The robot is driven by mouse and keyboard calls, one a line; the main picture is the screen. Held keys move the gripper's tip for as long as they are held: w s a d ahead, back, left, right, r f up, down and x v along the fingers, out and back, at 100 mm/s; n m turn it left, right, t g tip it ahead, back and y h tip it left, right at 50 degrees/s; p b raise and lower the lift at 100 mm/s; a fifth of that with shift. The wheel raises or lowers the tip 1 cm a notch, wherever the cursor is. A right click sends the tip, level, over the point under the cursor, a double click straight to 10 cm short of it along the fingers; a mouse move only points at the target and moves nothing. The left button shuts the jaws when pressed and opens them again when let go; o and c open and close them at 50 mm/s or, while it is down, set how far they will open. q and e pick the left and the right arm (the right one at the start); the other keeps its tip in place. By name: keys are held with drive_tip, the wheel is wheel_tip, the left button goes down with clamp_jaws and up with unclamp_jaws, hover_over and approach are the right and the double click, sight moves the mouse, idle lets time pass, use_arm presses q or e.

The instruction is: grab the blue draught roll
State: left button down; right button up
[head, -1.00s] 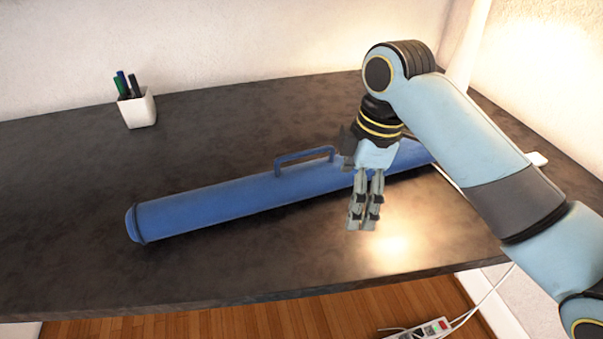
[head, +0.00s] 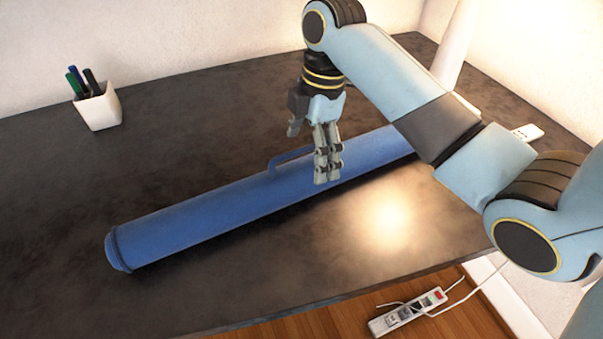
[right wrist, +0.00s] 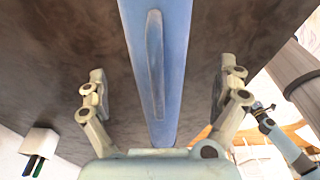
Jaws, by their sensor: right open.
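The blue draught roll (head: 220,213) is a long tube with a handle, lying diagonally across the dark table. Its near-left end has a dark band. My right gripper (head: 312,158) is over the roll near its handle, open and empty, and hides part of the handle. In the right wrist view the roll (right wrist: 172,40) runs between the open fingers of my right gripper (right wrist: 165,95), with a gap on each side. The handle (right wrist: 155,60) lies along the top of the roll there. My left gripper is not in view.
A white pen cup (head: 98,108) with several pens stands at the back left of the table (head: 60,200). A white object (head: 527,132) lies at the right edge. A power strip (head: 408,312) is on the wooden floor below the front edge. The table's left part is clear.

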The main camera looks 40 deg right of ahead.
sight(304, 164)
drive_tip(key=f, duration=0.2)
drive_tip(key=a+f, duration=0.1)
drive_tip(key=f, duration=0.2)
drive_tip(key=shift+w+f, duration=0.1)
drive_tip(key=shift+w, duration=0.1)
drive_tip(key=shift+f, duration=0.1)
drive_tip(key=c, duration=1.6)
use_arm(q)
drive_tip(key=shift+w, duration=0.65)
use_arm(e)
drive_tip(key=shift+c, duration=0.6)
